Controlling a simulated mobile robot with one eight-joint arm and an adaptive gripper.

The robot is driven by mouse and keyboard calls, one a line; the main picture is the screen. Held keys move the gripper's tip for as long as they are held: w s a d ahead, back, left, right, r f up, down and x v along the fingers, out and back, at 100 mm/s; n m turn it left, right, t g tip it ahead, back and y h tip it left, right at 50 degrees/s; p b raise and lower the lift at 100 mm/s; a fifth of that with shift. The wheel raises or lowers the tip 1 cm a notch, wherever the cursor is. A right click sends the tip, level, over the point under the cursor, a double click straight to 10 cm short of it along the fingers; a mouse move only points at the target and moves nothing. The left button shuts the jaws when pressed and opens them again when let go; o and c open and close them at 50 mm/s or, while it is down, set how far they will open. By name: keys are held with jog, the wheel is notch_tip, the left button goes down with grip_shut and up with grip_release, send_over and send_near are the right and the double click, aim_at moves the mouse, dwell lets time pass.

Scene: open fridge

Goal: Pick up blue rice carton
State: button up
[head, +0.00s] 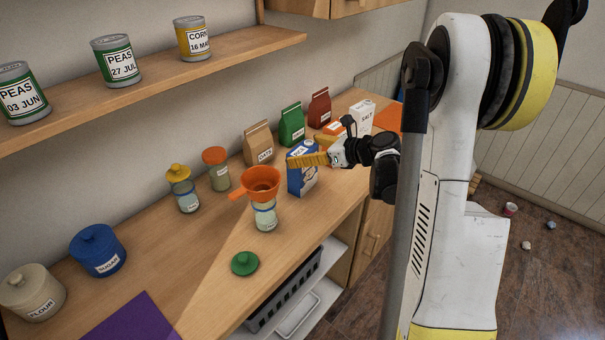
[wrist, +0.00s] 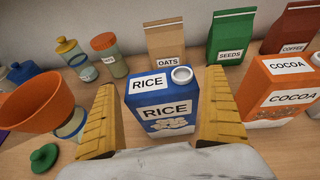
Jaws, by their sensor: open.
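The blue rice carton (wrist: 162,105) stands upright on the counter, with a white round cap on top and the label RICE on its front and top. It also shows in the head view (head: 301,180), partly hidden behind a finger. My gripper (wrist: 162,122) is open, with one yellow finger on each side of the carton in the wrist view. Small gaps seem to show between the fingers and the carton, and I cannot tell if either touches. In the head view my gripper (head: 306,157) reaches in from the right at the carton's upper part.
An orange funnel (head: 261,181) sits in a jar just left of the carton, with a green lid (head: 245,263) in front. The orange cocoa carton (wrist: 278,92) stands close on the right. Oats (wrist: 176,42), seeds (wrist: 229,38) and coffee (wrist: 289,28) bags stand behind.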

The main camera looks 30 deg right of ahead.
jog(key=shift+w+a+f, duration=0.15)
jog(key=shift+w+a, duration=0.05)
jog(key=shift+w, duration=0.25)
jog(key=c, duration=1.3)
jog(key=shift+r+p, duration=0.35)
jog(key=shift+r, duration=0.25)
jog(key=r+p, duration=0.1)
jog(key=r, duration=0.1)
jog(key=d+r+p, duration=0.1)
jog(key=shift+s+r, duration=0.2)
jog(key=shift+r, duration=0.2)
jog(key=s+d+r+p, duration=0.1)
jog(key=d+r, duration=0.1)
jog(key=d, duration=0.1)
jog(key=s+d+r+p, duration=0.1)
jog(key=s+d+r, duration=0.1)
jog(key=d, duration=0.1)
jog(key=s+d+r+p, duration=0.1)
jog(key=d+r, duration=0.1)
jog(key=d, duration=0.1)
jog(key=shift+s+d, duration=0.2)
jog(key=shift+d, duration=0.2)
